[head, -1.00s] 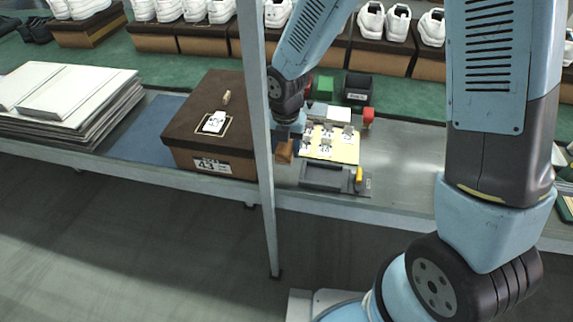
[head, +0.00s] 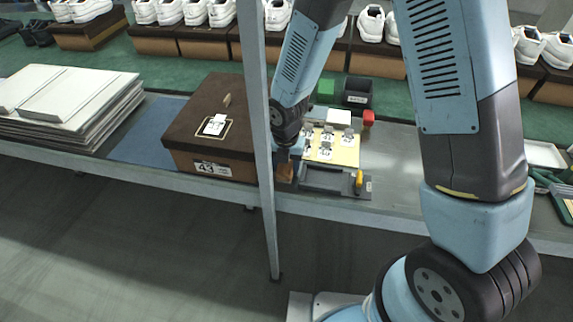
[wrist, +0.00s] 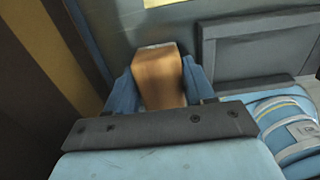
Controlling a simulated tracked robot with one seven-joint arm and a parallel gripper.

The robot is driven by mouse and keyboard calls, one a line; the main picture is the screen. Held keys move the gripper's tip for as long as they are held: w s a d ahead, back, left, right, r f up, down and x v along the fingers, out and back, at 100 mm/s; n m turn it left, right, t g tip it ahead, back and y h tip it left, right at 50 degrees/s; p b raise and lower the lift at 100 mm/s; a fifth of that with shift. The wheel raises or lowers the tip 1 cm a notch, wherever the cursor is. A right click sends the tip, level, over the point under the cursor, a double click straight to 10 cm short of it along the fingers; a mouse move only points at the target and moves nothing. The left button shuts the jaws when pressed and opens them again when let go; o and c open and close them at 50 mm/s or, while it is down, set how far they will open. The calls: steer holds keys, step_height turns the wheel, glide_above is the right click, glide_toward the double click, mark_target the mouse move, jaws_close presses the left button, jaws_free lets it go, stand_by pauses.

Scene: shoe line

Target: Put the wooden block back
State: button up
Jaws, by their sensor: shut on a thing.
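The wooden block (head: 285,171) is a plain brown block near the front edge of the grey bench, just right of the upright post. The wrist view shows it (wrist: 160,75) between the two blue fingers. My gripper (head: 286,157) is shut on it and points down; it also shows in the wrist view (wrist: 160,88). The block is close over the bench surface or on it; I cannot tell which. The post and my wrist partly hide the gripper in the head view.
A brown shoe box (head: 212,165) stands left of the post (head: 262,130). A grey tray-like fixture (head: 325,180) with a yellow-orange part (head: 358,179) lies close right of the block. Behind it is a pale yellow board (head: 346,152) with numbered tags. A red item (head: 368,117) stands farther back.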

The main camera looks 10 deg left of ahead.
steer(key=o, duration=0.7)
steer(key=shift+c, duration=0.2)
step_height(320, 180, up, 12)
